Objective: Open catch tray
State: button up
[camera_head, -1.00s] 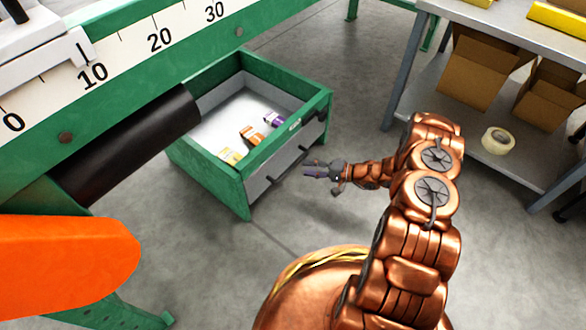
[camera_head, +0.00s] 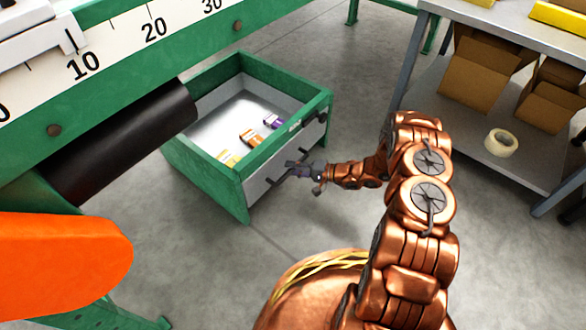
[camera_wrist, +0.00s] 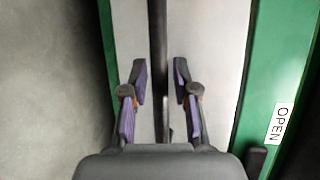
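The catch tray (camera_head: 265,183) is a grey bin with a metal floor, set in a green frame. Several small cartons (camera_head: 251,138) lie inside it. Its grey front panel carries a dark handle bar, which runs upright through the middle of the wrist view (camera_wrist: 158,45). My gripper (camera_head: 292,169) is at the front panel, by the handle. In the wrist view my gripper (camera_wrist: 160,85) is open, with one purple-padded finger on each side of the bar and a gap on both sides. Part of the handle is hidden behind my gripper in the head view.
An "OPEN" label (camera_wrist: 280,124) is on the green frame. A dark roller (camera_head: 125,145) and the green machine beam with a ruler (camera_head: 120,50) are at the left. A grey shelf (camera_head: 470,120) with cardboard boxes and a tape roll (camera_head: 501,143) stands right. Floor before the tray is clear.

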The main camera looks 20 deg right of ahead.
grip_shut()
jog(key=shift+s, duration=0.1)
dwell(0.4)
